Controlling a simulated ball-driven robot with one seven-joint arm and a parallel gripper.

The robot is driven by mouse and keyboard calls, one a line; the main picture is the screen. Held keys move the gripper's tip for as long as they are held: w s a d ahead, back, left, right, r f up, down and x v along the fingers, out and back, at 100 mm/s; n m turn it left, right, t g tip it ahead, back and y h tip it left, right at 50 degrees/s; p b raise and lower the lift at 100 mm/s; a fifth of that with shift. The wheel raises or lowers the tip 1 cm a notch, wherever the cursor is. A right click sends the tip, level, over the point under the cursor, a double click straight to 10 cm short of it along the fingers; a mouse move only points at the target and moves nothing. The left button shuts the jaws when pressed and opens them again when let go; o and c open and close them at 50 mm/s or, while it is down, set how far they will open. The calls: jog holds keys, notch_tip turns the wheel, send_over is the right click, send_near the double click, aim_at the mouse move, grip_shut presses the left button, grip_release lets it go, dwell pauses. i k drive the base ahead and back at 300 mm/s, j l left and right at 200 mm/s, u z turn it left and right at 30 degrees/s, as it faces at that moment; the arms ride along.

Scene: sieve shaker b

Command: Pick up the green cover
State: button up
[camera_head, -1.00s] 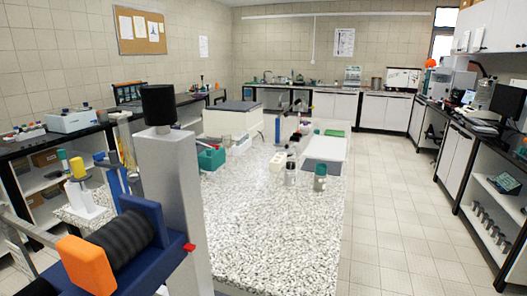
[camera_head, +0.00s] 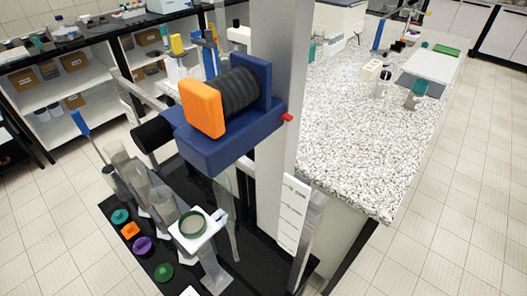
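A green cover (camera_head: 163,272) lies on a black surface at the lower left of the head view, at the near end of a row of small coloured covers. A teal cover (camera_head: 120,216), an orange one (camera_head: 130,230) and a purple one (camera_head: 142,246) lie farther along the row. The green cover is apart from the purple one and nothing visible covers it. A white holder with a green-rimmed round opening (camera_head: 193,224) stands to its upper right. My gripper is not in view.
Clear cylinders (camera_head: 165,212) stand beside the covers. A grey upright column (camera_head: 276,130) carries a blue block (camera_head: 225,150) with an orange end piece (camera_head: 202,109) above them. A speckled bench (camera_head: 350,140) is at right; tiled floor (camera_head: 450,220) is free beyond it.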

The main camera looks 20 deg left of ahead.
aim_at(165, 272)
jog(key=u, duration=1.5)
